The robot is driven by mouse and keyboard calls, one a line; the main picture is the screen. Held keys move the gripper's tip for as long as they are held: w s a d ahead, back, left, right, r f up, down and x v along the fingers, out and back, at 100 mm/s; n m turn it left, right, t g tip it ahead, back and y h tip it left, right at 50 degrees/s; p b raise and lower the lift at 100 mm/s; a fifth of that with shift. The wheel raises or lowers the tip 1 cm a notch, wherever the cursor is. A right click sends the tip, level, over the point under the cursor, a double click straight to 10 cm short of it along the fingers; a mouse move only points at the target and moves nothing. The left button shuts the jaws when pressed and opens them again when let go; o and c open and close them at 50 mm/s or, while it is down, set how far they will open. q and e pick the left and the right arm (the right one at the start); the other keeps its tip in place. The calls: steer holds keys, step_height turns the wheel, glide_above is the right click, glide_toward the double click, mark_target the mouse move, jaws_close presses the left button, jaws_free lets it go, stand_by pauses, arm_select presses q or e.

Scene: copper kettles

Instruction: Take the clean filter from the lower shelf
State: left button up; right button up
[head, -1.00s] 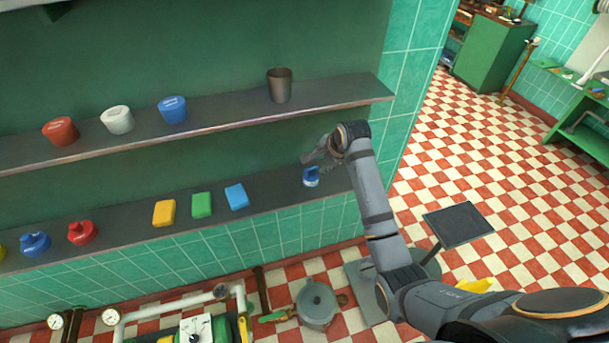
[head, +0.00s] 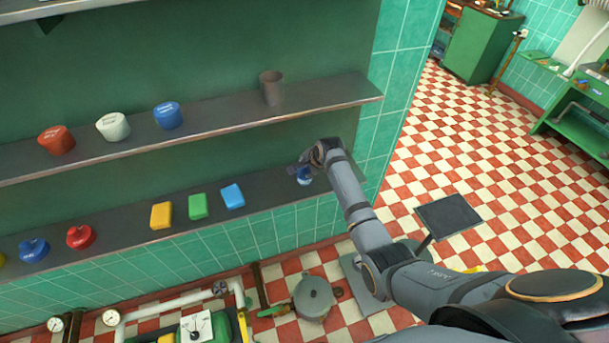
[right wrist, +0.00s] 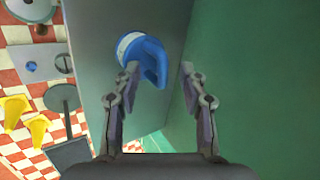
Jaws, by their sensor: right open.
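A small blue item with a white round face (head: 304,177) sits at the right end of the lower shelf (head: 270,190). It looks like the filter, but I cannot read a label. My right gripper (head: 298,168) is at this item and partly hides it. In the right wrist view the jaws (right wrist: 159,66) are open and empty. The blue item (right wrist: 154,62) shows at the left fingertip, partly behind it and partly between the fingers. The right finger is apart from it, on the wall side. My left gripper is not in view.
Yellow (head: 160,215), green (head: 198,206) and light blue (head: 232,196) blocks lie left on the lower shelf, with blue (head: 34,250) and red (head: 80,237) rounded items beyond. The upper shelf (head: 225,122) with several cups runs above. The shelf between light blue block and gripper is bare.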

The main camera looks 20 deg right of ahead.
steer(key=shift+s, duration=0.1)
jaws_close()
stand_by(0.5)
